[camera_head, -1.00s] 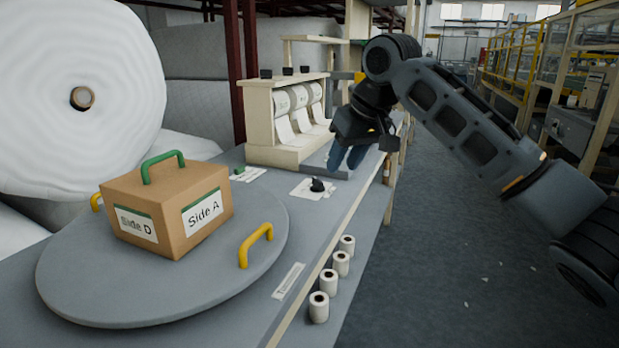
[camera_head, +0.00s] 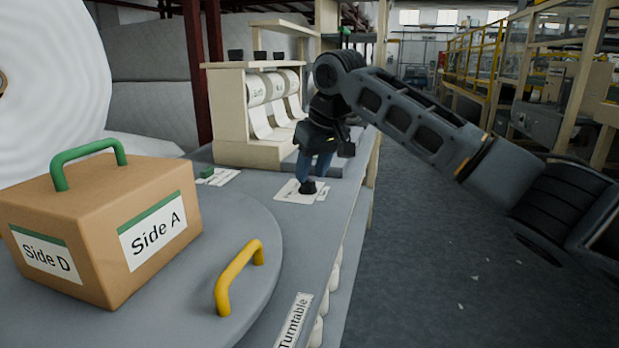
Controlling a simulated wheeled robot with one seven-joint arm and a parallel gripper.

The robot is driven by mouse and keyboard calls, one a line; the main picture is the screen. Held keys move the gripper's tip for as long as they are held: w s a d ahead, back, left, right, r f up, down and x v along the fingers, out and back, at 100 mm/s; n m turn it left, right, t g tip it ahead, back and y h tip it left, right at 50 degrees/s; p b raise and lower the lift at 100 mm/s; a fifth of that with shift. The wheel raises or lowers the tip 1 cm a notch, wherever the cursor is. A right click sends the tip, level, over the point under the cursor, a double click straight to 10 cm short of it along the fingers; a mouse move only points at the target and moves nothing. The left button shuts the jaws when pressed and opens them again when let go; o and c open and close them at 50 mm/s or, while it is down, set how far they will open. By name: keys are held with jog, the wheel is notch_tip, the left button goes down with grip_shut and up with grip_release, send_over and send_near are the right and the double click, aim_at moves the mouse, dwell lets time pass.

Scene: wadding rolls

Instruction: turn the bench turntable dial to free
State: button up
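The turntable dial (camera_head: 308,187) is a small black knob on a white label plate (camera_head: 287,196) on the bench. My gripper (camera_head: 312,172) points down just over the dial, its two blue-grey fingers apart with a gap between them. The fingertips are at or just behind the dial; I cannot tell whether they touch it. The dial's pointer and the plate's markings are too small to read. The round grey turntable (camera_head: 255,215) carries a cardboard box (camera_head: 90,200) with a green handle and labels "Side A" and "Side D". A yellow handle (camera_head: 238,275) stands on the turntable's rim.
A cream dispenser rack (camera_head: 232,115) with several paper rolls stands behind the dial. A small green object (camera_head: 207,172) lies on a card to its left. A "Turntable" label (camera_head: 294,322) is on the bench front. Open floor (camera_head: 440,240) lies to the right.

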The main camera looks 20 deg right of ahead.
jog(key=shift+x, duration=0.95)
jog(key=shift+c, duration=0.2)
grip_shut()
